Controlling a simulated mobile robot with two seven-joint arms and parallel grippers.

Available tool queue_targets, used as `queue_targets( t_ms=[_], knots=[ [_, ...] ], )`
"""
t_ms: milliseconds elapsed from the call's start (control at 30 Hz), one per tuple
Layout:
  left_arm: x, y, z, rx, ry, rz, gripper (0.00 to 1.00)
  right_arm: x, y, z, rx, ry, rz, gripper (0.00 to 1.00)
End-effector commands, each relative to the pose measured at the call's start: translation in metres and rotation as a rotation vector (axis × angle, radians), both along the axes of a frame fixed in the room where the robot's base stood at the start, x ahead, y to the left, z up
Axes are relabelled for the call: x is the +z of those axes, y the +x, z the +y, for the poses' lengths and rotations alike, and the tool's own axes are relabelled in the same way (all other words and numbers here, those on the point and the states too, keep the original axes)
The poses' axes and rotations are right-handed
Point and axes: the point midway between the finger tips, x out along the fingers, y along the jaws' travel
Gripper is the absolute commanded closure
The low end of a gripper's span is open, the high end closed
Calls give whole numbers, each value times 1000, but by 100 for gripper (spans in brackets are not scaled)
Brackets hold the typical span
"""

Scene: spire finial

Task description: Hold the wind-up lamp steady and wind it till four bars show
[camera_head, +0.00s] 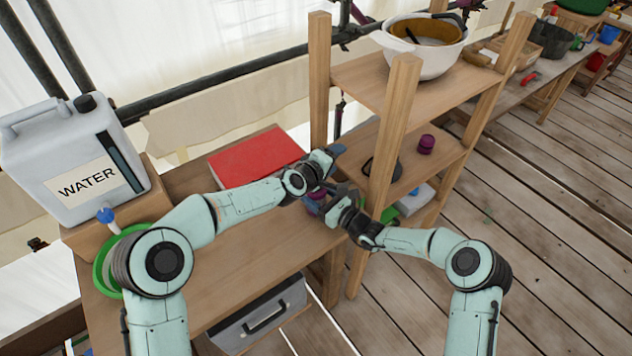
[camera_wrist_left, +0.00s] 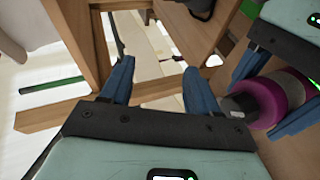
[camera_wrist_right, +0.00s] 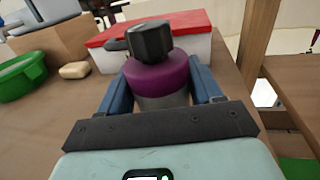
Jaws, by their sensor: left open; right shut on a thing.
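The wind-up lamp is a squat purple and grey cylinder with a black knob on top (camera_wrist_right: 160,74). It stands on the wooden bench and also shows in the left wrist view (camera_wrist_left: 278,96). In the head view it is mostly hidden behind my grippers. My right gripper (camera_wrist_right: 158,84) is shut on the lamp's body, one blue finger on each side, below the knob. My left gripper (camera_wrist_left: 158,72) is open and empty, beside the lamp and apart from it. No readable charge bars show; a small green mark near the lamp is too small to read.
A red-lidded box (camera_head: 255,157) lies on the bench behind the lamp. A WATER canister (camera_head: 75,160) and green bowl (camera_head: 106,262) are at the left. Wooden shelving (camera_head: 392,130) rises close at the right, holding a dark purple item (camera_head: 427,144) and a white pot (camera_head: 425,58).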

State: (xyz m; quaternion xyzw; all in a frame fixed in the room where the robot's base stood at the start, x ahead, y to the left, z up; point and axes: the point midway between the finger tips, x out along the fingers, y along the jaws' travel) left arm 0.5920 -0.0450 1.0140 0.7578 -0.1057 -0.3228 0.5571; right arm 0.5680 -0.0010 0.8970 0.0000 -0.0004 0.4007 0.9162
Motion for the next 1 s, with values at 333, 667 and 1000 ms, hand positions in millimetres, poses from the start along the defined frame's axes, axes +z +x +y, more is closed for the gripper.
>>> queue_targets(
  t_ms=[333, 667, 1000],
  knots=[
    [3, -55, -10, 54, 490, -525, 39, -1, 0, 0, 1, 0, 1, 71],
    [-50, -121, 39, 133, 978, -731, 39, -1, 0, 0, 1, 0, 1, 71],
    [-64, -132, 57, 154, 1134, -757, 39, 0, 0, 0, 1, 0, 1, 71]
  ],
)
